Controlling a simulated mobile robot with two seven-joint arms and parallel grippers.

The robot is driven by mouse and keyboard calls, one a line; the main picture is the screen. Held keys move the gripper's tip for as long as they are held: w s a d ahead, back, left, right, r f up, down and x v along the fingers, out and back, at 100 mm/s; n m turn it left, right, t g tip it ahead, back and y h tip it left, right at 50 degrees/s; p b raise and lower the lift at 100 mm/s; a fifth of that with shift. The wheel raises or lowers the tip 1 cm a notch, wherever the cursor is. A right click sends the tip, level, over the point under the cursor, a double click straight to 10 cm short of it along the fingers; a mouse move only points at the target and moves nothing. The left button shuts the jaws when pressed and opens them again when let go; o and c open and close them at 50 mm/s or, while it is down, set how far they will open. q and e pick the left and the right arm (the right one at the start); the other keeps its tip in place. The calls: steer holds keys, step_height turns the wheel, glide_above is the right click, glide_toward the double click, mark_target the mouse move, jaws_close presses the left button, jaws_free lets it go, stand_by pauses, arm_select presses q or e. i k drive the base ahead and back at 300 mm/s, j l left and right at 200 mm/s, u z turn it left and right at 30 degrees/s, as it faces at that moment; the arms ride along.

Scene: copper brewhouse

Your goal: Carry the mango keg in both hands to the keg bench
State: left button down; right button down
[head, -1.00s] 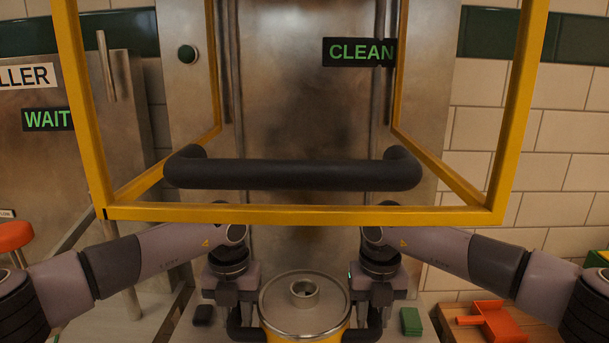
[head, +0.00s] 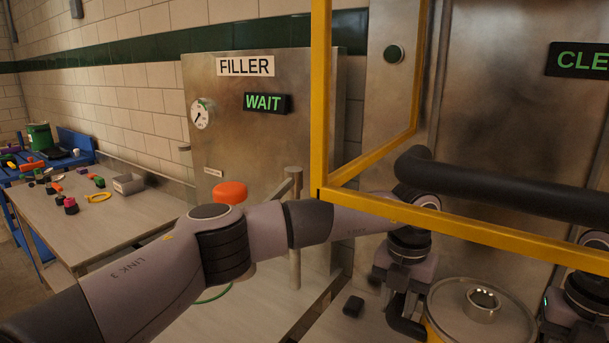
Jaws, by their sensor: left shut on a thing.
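The mango keg (head: 455,326) has a yellow-orange body and a round steel top with a raised neck. It stands low at the bottom right, its lower part cut off by the picture edge. My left gripper (head: 404,322) points down beside the keg's left side and is shut on the keg's dark handle. My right gripper (head: 578,308) is at the keg's right side, partly cut off by the right edge; its fingers are not clear. I cannot pick out the keg bench for certain.
A table (head: 120,222) with small parts stands left; a blue bench (head: 78,142) is beyond.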

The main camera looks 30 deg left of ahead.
mark_target(101, 223)
steer(key=z, duration=1.35)
steer(key=k+j+z, duration=0.1)
steer(key=k+z, duration=0.5)
steer(key=z, duration=0.15)
steer(key=k+l+z, duration=0.1)
steer(key=k+z, duration=0.8)
steer(key=k, duration=0.2)
